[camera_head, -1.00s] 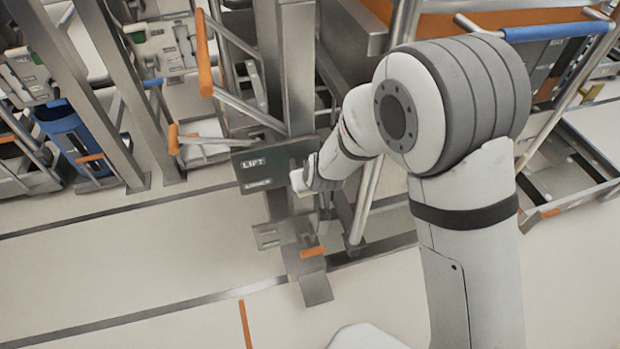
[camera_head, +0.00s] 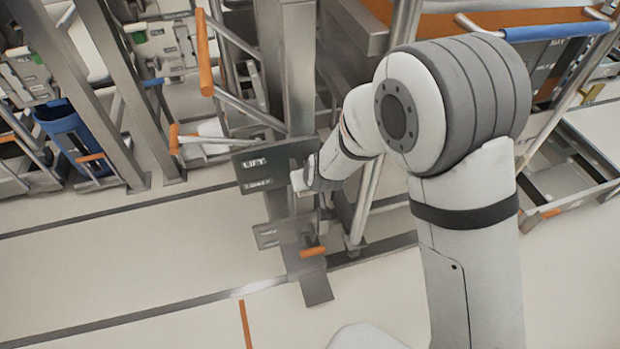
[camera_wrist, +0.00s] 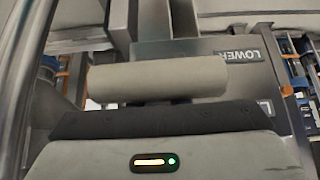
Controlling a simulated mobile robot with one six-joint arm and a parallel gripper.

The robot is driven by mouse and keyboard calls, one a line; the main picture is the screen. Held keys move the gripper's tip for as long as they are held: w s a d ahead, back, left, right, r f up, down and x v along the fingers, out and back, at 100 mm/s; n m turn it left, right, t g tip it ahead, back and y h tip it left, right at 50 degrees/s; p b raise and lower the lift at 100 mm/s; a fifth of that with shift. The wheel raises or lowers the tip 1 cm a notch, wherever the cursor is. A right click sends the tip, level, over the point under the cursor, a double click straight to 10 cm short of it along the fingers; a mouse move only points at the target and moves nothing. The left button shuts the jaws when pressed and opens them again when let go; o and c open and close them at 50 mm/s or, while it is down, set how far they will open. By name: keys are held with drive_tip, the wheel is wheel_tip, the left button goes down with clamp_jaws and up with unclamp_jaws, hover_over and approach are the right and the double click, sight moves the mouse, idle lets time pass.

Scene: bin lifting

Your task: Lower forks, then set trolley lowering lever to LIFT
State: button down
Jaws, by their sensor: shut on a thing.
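The dark trolley plate (camera_head: 262,166) carries the words LIFT above and LOWER below, on the steel upright left of my gripper. My gripper (camera_head: 303,181) is at the plate's right edge. Its fingertips are hard to make out. In the wrist view, a pale rounded bar (camera_wrist: 157,78), apparently the lowering lever's handle, lies across the front of the gripper body, which shuts on it. The plate shows behind it with LOWER (camera_wrist: 240,56) readable upside down. The lever's exact setting is hidden. The forks cannot be made out clearly.
An orange-tipped lever (camera_head: 312,252) sits low on the trolley base, below my gripper. Orange-handled bars (camera_head: 204,55) stand up left of the upright. Steel posts and a blue container (camera_head: 66,133) are further left.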

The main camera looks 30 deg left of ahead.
drive_tip(key=shift+s+f, duration=0.1)
drive_tip(key=shift+s, duration=0.1)
unclamp_jaws()
drive_tip(key=shift+w, duration=0.1)
drive_tip(key=p+v, duration=0.2)
drive_tip(key=v, duration=0.5)
drive_tip(key=shift+a, duration=0.15)
drive_tip(key=shift+d+r+p, duration=0.3)
drive_tip(key=shift+r, duration=0.1)
idle(1.0)
